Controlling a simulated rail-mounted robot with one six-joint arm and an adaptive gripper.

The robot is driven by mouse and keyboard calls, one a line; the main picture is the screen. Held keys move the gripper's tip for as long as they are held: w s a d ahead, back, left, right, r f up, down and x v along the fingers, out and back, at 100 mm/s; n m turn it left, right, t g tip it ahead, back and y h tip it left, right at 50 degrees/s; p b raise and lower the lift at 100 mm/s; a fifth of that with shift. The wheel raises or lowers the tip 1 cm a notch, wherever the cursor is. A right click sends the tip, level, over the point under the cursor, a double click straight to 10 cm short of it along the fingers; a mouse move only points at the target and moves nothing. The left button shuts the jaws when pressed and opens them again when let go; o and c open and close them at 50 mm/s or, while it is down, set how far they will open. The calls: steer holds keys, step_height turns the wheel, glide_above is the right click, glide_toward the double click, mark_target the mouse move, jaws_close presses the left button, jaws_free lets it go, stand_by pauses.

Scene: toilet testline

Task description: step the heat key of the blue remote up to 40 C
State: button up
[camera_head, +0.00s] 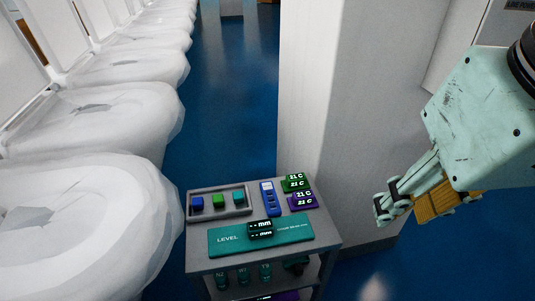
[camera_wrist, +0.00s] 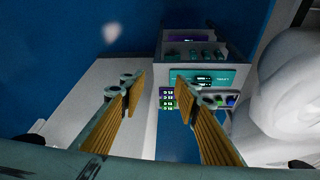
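The blue remote (camera_head: 270,198) lies on the grey cart's top, with a column of small light keys. The key labels are too small to read. Beside it are a green display block (camera_head: 295,183) and a purple display block (camera_head: 302,201), both reading 21 C. My gripper (camera_head: 388,205) is in the air to the right of the cart, apart from the remote. In the wrist view my gripper (camera_wrist: 158,97) is open and empty, its two fingers well apart. The remote cannot be made out there; the right finger covers part of the cart top.
The grey cart (camera_head: 197,266) also holds a tray (camera_head: 235,212) of coloured cubes and a teal LEVEL plate (camera_head: 225,241) with a black mm display (camera_head: 260,229). A white pillar (camera_head: 330,90) stands behind the cart. Wrapped toilets (camera_head: 110,220) line the left. Blue floor is open between.

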jaws_close()
stand_by(1.3)
